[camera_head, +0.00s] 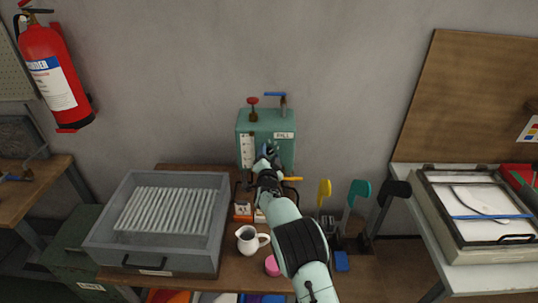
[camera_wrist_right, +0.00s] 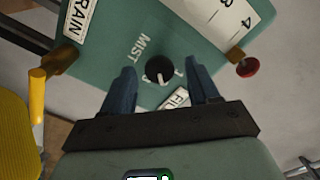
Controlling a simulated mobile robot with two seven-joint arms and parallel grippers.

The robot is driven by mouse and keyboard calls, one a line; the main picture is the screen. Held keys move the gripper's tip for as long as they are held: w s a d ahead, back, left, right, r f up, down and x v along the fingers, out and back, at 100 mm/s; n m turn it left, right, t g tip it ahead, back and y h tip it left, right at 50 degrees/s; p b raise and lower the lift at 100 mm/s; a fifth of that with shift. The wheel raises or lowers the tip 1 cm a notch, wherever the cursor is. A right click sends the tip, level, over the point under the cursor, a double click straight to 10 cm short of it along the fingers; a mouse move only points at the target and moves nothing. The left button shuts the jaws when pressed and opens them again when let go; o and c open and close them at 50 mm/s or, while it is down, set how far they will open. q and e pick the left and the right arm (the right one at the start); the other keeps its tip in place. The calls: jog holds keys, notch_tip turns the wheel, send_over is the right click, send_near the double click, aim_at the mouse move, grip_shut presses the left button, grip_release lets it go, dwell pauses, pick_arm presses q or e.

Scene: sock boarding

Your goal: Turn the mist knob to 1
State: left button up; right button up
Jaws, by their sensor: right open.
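The mist knob (camera_wrist_right: 159,70) is a small round black knob with a white mark on the front of the green box (camera_head: 250,119). It sits beside the MIST label (camera_wrist_right: 139,47) in the right wrist view, with small digits printed around it. My right gripper (camera_head: 270,150) is open at the front of the box. Its two blue fingers stand on either side of the knob, with visible gaps. My gripper hides the knob in the head view. I cannot read which digit the knob points to. My left gripper is in neither view.
A red valve (camera_head: 253,107) and a blue lever (camera_head: 275,94) top the box. A yellow handle (camera_head: 292,179) is at its lower right. A white jug (camera_head: 248,239), pink object (camera_head: 272,265) and grey ribbed tray (camera_head: 103,240) stand nearby. Coloured paddles (camera_head: 324,189) stand at right.

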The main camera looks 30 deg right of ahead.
jog(key=c, duration=1)
jog(key=shift+n, duration=0.4)
jog(key=n, duration=0.3)
jog(key=shift+n, duration=0.3)
jog(key=shift+n+p, duration=0.3)
jog(key=shift+n, duration=2)
jog(key=o, duration=1)
